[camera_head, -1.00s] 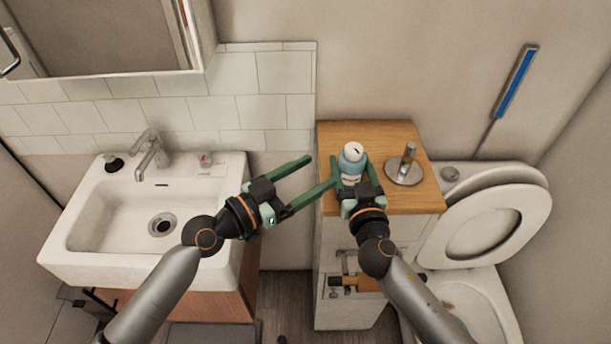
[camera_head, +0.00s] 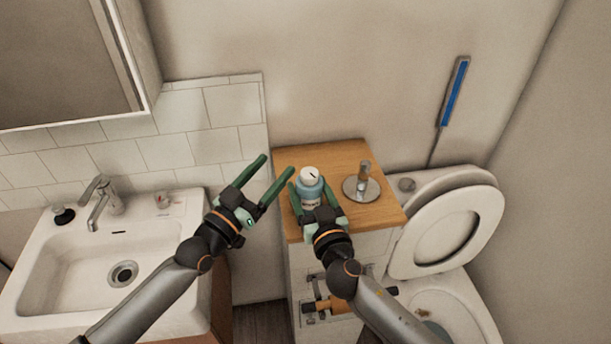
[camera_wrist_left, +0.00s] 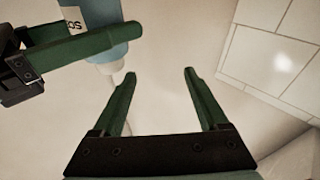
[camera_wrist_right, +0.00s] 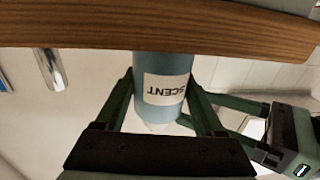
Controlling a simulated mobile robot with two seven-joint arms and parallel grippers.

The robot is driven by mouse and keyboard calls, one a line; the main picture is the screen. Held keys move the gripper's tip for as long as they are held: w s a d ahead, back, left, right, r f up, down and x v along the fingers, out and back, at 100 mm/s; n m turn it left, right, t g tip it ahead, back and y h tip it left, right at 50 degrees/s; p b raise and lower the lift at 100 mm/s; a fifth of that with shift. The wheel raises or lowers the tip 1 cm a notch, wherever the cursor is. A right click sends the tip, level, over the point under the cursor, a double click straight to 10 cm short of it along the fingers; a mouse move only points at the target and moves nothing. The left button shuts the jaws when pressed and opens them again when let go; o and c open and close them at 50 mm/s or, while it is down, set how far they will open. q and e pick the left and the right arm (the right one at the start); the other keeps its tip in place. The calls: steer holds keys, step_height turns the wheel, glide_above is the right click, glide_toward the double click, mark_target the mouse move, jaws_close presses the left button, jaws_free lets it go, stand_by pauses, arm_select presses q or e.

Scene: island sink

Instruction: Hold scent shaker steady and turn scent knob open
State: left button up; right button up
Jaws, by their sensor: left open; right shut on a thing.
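The scent shaker (camera_head: 311,192) is a blue bottle with a white label and a white scent knob (camera_head: 310,174) on top. It stands upright at the wooden cabinet top's left side. My right gripper (camera_head: 310,190) is shut on its body, one finger on each side, as the right wrist view shows around the bottle (camera_wrist_right: 165,65). My left gripper (camera_head: 277,166) is open and empty, just left of the shaker and apart from the knob. In the left wrist view the shaker (camera_wrist_left: 105,15) is at the upper left, partly hidden by a right gripper finger.
A metal holder on a round base (camera_head: 361,188) stands right of the shaker on the wooden cabinet top (camera_head: 345,157). A toilet (camera_head: 440,240) is at the right. A white sink (camera_head: 75,265) with a tap is at the left. A blue-handled item (camera_head: 455,92) is on the wall.

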arm_select(q)
steer(key=w+r+m+h, duration=0.2)
steer(key=h, duration=0.1)
steer(key=m+g+h, duration=0.4)
steer(key=m+g, duration=0.6)
steer(key=g, duration=0.6)
glide_toward(309, 172)
steer(key=d, duration=1)
steer(key=shift+w+f, duration=0.2)
steer(key=shift+f, duration=0.05)
jaws_close()
